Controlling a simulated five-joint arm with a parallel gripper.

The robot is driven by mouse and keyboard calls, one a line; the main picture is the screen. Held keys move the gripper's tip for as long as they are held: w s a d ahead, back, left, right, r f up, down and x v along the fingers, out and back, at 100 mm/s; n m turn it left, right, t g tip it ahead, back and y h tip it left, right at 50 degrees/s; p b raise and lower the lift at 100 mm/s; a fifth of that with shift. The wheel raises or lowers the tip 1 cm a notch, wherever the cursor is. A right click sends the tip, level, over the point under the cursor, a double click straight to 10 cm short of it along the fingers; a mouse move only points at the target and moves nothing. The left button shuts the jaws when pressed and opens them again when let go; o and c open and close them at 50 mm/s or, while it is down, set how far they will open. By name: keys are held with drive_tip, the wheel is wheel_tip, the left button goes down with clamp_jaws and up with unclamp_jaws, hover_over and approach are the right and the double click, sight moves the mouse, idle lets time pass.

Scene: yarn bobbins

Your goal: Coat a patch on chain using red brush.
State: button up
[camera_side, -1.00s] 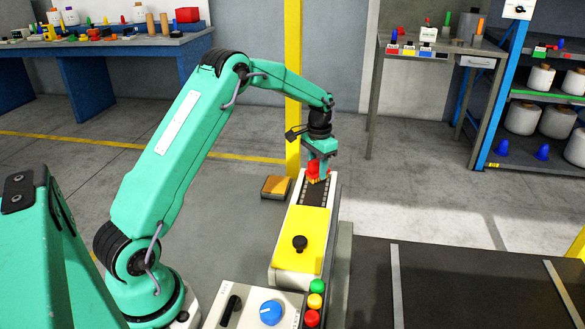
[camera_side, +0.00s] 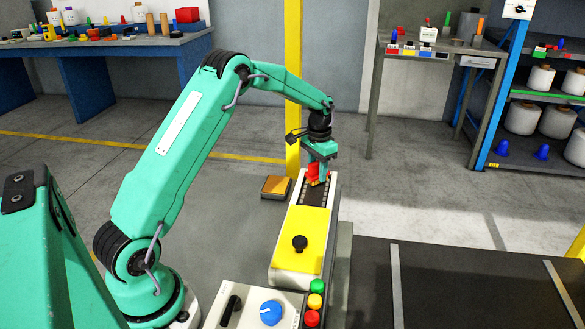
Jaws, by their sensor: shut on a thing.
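My gripper (camera_side: 319,168) is at the far end of the narrow white and yellow unit, pointing down. It is shut on the red brush (camera_side: 313,172), whose yellowish lower end is at the chain. The dark chain (camera_side: 312,197) lies in the open channel at the far end of the unit. The brush looks in contact with the chain or just above it; I cannot tell which. My fingers hide part of the brush. No coated patch can be made out at this size.
The unit's yellow cover (camera_side: 301,232) carries a black knob (camera_side: 300,243). A control box (camera_side: 255,306) with a blue dial and green, yellow and red buttons stands in front. A yellow post (camera_side: 293,95) rises behind the unit. A dark conveyor (camera_side: 480,290) lies at right.

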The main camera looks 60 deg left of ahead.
drive_tip(key=shift+f, duration=0.55)
drive_tip(key=shift+s+d, duration=0.1)
drive_tip(key=shift+d, duration=0.05)
drive_tip(key=shift+s+d+r, duration=0.1)
drive_tip(key=shift+s+d, duration=1.15)
drive_tip(key=shift+s+d, duration=0.1)
drive_tip(key=shift+s, duration=0.05)
drive_tip(key=shift+s+d, duration=1.2)
drive_tip(key=shift+d, duration=0.1)
